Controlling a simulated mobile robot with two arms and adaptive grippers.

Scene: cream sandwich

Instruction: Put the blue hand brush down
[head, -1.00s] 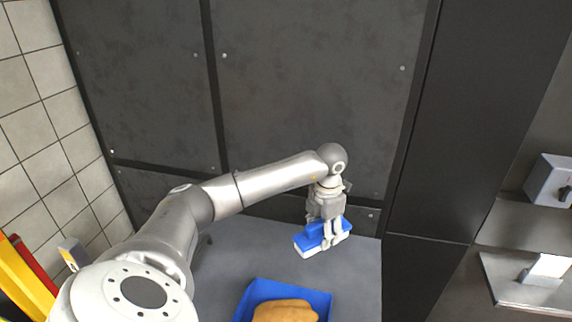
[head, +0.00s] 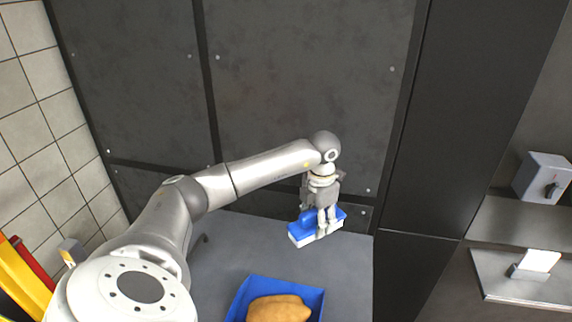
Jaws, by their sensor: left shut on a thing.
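The blue hand brush (head: 303,231) has a blue body and a white underside. It is near the back right part of the grey table (head: 240,250). My left gripper (head: 325,230) points down and is shut on the brush, with its fingers in front of part of it. I cannot tell whether the brush touches the table or is just above it. My right gripper is out of view.
A blue tray (head: 241,298) with a tan loaf-like item (head: 278,310) stands at the table's front. Dark panels (head: 300,80) rise behind the table. A grey box (head: 541,177) sits on a shelf at right. The table left of the brush is mostly clear.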

